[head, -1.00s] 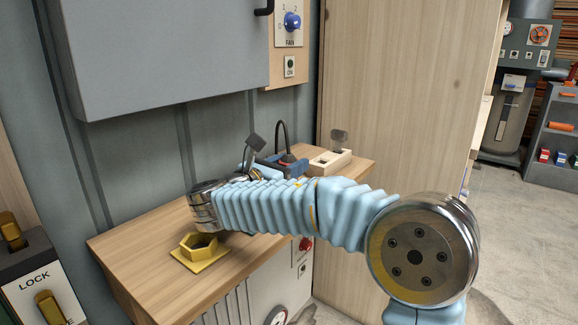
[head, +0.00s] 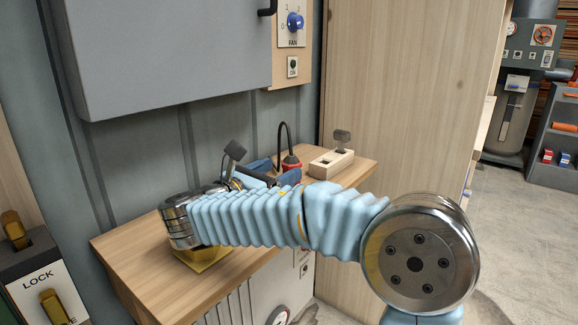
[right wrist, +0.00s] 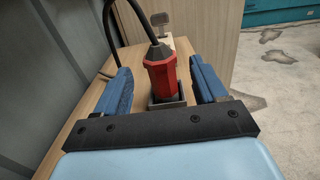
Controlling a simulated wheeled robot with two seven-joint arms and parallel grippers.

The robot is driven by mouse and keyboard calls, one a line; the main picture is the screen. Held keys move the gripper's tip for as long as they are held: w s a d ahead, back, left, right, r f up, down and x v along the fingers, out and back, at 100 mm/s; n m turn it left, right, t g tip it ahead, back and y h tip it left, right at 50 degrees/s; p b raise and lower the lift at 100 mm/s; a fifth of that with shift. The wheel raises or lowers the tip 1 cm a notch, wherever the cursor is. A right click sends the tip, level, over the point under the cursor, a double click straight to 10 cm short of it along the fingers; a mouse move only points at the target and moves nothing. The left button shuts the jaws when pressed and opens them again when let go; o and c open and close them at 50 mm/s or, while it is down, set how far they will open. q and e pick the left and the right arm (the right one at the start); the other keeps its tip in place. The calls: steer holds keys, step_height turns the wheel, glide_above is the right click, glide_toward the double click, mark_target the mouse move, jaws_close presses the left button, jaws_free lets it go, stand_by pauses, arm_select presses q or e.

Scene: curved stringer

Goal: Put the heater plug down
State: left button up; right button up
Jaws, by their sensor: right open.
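My right gripper (head: 275,173) is open. In the wrist view its two blue fingers (right wrist: 162,86) stand to either side of the plug, with gaps between them and it. The plug's base is hidden in the head view by the fingers. My left gripper is not in view.
A pale wooden block (head: 331,164) with slots and a grey key-like piece stands right of the plug. A grey cabinet (head: 170,50) hangs above the bench (head: 130,247). A wooden panel (head: 400,110) stands at right.

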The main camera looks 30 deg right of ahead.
steer(key=v, duration=0.6)
steer(key=shift+s+a, duration=0.1)
steer(key=shift+a, duration=0.2)
steer(key=shift+s, duration=0.1)
